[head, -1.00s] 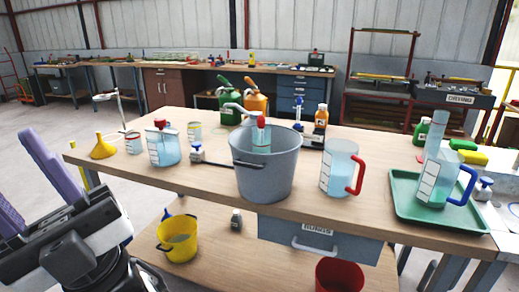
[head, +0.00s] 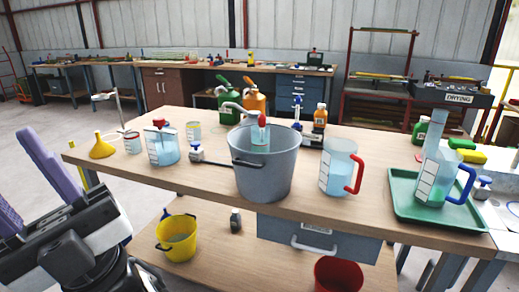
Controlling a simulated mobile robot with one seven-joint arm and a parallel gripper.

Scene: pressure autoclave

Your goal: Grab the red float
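A red piece (head: 262,120) shows at the mouth of the grey metal bucket (head: 264,178), on top of a pale, clear body. It is the likeliest red float, but I cannot tell for sure. The bucket stands mid-table, and its inside is mostly hidden by the near wall. My gripper (head: 14,166) is at the far left, in front of the table. Its two purple fingers are apart with nothing seen between them, and one is partly cut off by the picture edge. It is well away from the bucket.
A red-handled jug (head: 339,168) stands right of the bucket; a green tray (head: 407,205) with a blue-handled jug is farther right. A red-capped jug (head: 162,146) and yellow funnel (head: 102,147) stand left. Yellow (head: 178,238) and red (head: 338,274) buckets are below. The table's front-left strip is clear.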

